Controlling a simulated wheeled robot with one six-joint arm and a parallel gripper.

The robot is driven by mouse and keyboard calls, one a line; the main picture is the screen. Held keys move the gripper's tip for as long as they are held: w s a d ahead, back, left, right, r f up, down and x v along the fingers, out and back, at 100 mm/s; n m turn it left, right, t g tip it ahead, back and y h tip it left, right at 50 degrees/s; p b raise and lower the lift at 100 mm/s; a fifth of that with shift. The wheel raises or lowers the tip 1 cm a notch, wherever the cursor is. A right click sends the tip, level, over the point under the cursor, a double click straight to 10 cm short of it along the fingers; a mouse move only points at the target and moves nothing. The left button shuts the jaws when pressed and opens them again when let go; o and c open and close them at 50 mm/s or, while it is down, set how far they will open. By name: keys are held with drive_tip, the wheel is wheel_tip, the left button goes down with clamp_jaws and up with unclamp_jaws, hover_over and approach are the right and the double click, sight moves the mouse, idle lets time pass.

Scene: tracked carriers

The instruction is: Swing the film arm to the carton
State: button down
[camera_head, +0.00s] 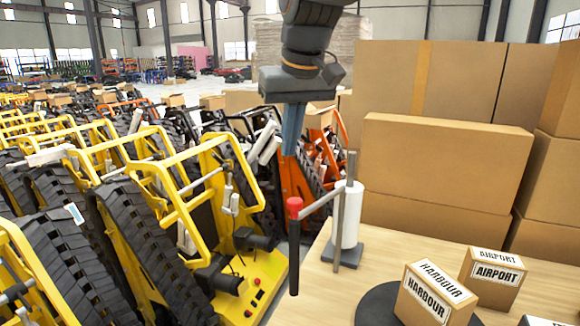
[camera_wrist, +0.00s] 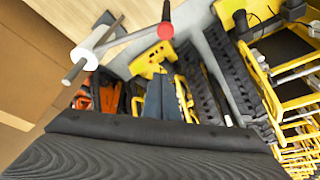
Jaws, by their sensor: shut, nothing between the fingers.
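The film arm (camera_head: 318,203) is a grey bar reaching left from a post on the table, with a white film roll (camera_head: 347,214) beside the post. A dark upright handle with a red top (camera_head: 295,207) hangs at its left end, out over the table's edge. The red top also shows in the wrist view (camera_wrist: 165,31), with the white roll (camera_wrist: 84,58) left of it. The HARBOUR carton (camera_head: 436,293) sits on a black round turntable (camera_head: 372,306) at the front right. My gripper (camera_head: 290,153) is shut and empty, pointing down, above the red top in the picture and apart from it.
An AIRPORT carton (camera_head: 492,277) stands right of the HARBOUR carton. Large brown boxes (camera_head: 445,165) are stacked behind the table (camera_head: 320,270). Yellow tracked carriers (camera_head: 225,215) crowd the left, with an orange one (camera_head: 297,190) behind the film post. Bare table lies between post and turntable.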

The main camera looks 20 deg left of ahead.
wheel_tip(320, 180, down, 9)
drive_tip(key=p, duration=0.4)
drive_tip(key=shift+s+d+f, duration=0.2)
drive_tip(key=shift+s+d, duration=0.05)
drive_tip(key=shift+s, duration=0.1)
drive_tip(key=shift+s, duration=0.1)
